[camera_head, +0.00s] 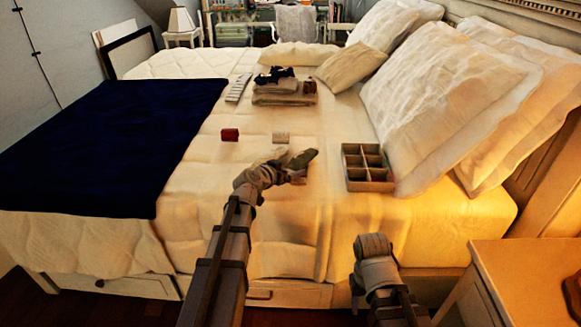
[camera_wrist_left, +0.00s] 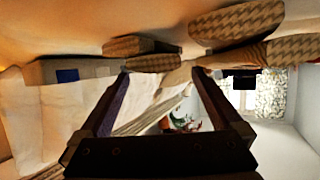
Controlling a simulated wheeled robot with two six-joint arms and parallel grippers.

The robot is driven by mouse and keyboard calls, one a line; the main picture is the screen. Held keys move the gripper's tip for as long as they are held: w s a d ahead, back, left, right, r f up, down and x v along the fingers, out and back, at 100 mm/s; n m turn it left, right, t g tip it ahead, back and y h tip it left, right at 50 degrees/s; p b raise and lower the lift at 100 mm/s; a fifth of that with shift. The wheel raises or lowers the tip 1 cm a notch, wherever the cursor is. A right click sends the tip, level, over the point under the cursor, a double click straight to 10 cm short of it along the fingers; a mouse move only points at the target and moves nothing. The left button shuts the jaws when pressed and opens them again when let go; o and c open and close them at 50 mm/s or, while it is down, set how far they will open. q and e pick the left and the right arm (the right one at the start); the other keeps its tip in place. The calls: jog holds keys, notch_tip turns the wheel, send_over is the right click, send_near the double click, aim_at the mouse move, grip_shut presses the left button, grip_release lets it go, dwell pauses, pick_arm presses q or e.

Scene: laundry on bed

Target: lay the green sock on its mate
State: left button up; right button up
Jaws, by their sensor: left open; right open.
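The green sock (camera_head: 302,159) lies on the bed just beyond my left gripper (camera_head: 298,177), whose fingers are close to its near end. A pale sock-like piece (camera_head: 268,157) lies just left of it, partly behind my left arm; I cannot tell whether it is the mate. Zigzag-patterned cloth pieces (camera_wrist_left: 235,22) show beyond and above the fingertips there. My right gripper (camera_head: 375,248) is low at the bed's front edge, its fingers hard to make out.
A divided box (camera_head: 368,178) stands right of the sock. A red block (camera_head: 229,135) and a pale block (camera_head: 280,138) lie behind it. Folded towels (camera_head: 284,98) with dark cloth (camera_head: 275,75) are farther back. A navy blanket (camera_head: 105,140) covers the left; pillows (camera_head: 440,95) the right.

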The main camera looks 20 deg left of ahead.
pick_arm(q)
jog(key=p+v, duration=0.3)
jog(key=v, duration=0.7)
jog(key=shift+s, duration=0.25)
